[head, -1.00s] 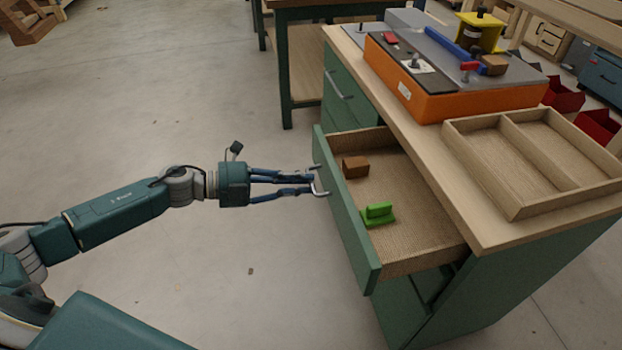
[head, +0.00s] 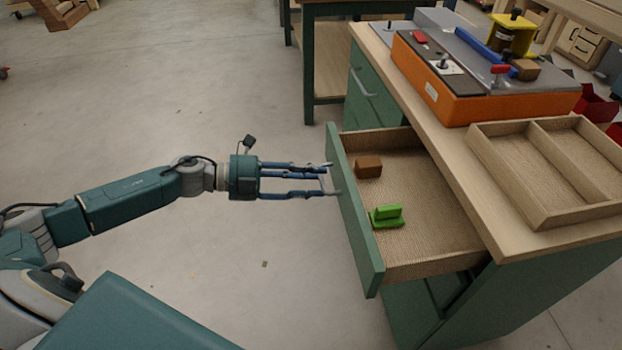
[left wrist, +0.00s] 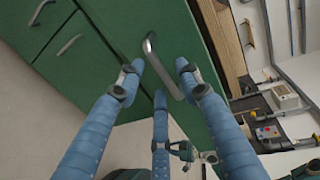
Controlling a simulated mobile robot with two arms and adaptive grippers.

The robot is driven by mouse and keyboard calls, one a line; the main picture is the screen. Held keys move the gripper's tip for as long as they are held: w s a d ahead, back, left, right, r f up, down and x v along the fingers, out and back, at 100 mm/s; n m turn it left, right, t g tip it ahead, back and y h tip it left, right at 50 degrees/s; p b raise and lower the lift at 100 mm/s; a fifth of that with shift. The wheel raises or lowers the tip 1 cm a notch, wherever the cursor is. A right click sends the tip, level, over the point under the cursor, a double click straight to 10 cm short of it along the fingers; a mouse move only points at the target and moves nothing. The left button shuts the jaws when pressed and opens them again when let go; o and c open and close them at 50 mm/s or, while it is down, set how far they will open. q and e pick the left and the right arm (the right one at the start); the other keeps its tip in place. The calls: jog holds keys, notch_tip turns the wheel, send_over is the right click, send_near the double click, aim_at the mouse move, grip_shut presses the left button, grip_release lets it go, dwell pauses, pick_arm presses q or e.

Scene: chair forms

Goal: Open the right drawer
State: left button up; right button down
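The right drawer (head: 352,225), with a green front, stands well out of the green cabinet. A brown block (head: 368,167) and a green block-like part (head: 387,216) lie inside it. My left gripper (head: 327,180) is at the outer side of the drawer front, by its metal handle. In the left wrist view the handle (left wrist: 162,68) lies between the spread fingertips of the left gripper (left wrist: 159,72). The fingers look apart and not clamped on it. My right gripper is not in view.
A closed drawer with a handle (head: 361,84) is farther back in the cabinet. The wooden top (head: 447,140) carries an orange machine box (head: 470,98) and a divided wooden tray (head: 535,210). A workbench (head: 322,70) stands behind. The floor left of the drawer is clear.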

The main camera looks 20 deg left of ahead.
pick_arm(q)
jog(key=v, duration=1.2)
dwell(0.4)
